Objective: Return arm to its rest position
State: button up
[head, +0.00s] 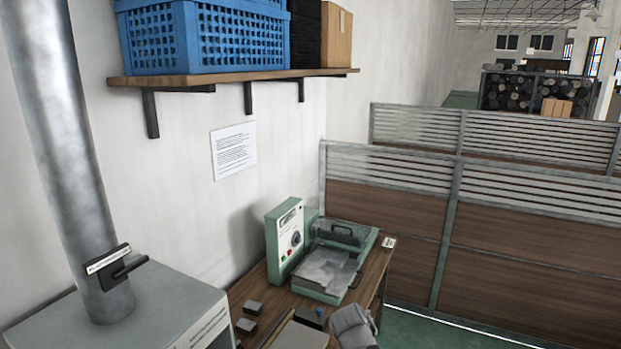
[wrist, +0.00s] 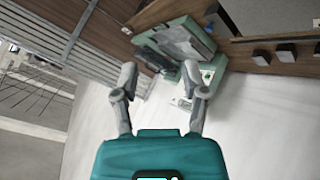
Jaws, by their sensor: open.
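My gripper (wrist: 160,72) shows in the wrist view with its two grey fingers spread apart and nothing between them. Its teal body fills the bottom of that view. The scene looks strongly tilted in this view. In the head view, a grey rounded arm part shows at the bottom edge, in front of the bench; I cannot make out the fingers there.
A wooden bench (head: 376,262) carries the green machine (head: 325,285), a green control box (head: 285,238) and small dark blocks. Slatted partitions (head: 400,185) stand to the right. A shelf (head: 225,80) with a blue crate (head: 205,40) hangs above. A metal pipe (head: 65,130) rises at left.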

jog(key=s+d+f+m+g+y+b, duration=0.3)
jog(key=s+f+g, duration=0.5)
jog(key=s, duration=0.4)
jog(key=shift+s+d+f+m, duration=0.3)
jog(key=shift+d+f+m, duration=0.1)
jog(key=shift+f, duration=0.35)
jog(key=shift+a, duration=0.15)
